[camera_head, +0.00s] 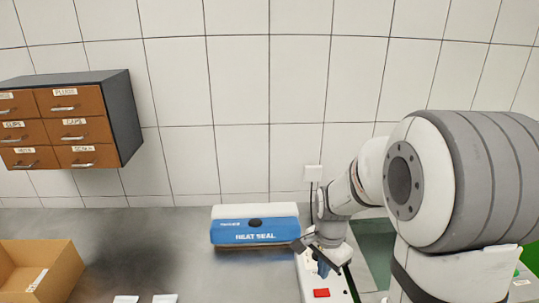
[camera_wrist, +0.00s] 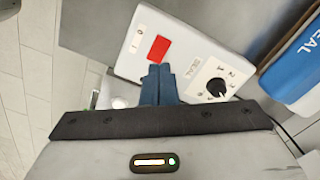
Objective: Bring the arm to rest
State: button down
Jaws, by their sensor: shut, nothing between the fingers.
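My arm reaches in from the right side of the head view and bends down over the bench. My gripper (camera_head: 323,270) points down above a white control box. In the wrist view my gripper's two blue fingers (camera_wrist: 158,72) are together with nothing between them. They appear in front of the control box (camera_wrist: 140,45), which has a red rectangle (camera_wrist: 159,48) and a black knob (camera_wrist: 216,87) on a dial marked SEAL. I cannot tell whether the fingertips touch the box.
A blue and white heat sealer (camera_head: 255,233) stands left of my gripper on the grey bench (camera_head: 160,235). An open cardboard box (camera_head: 60,262) is at the far left, with white packets (camera_head: 165,298) near the front edge. A brown-drawered cabinet (camera_head: 130,125) hangs on the tiled wall.

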jog(key=s+a+r+n+t, duration=0.1)
jog(key=s+r+n+t, duration=0.2)
jog(key=s+r+n, duration=0.8)
jog(key=shift+s+a+r+n, duration=0.35)
jog(key=shift+s+r, duration=0.2)
jog(key=shift+s, duration=1.1)
jog(key=shift+s, duration=0.1)
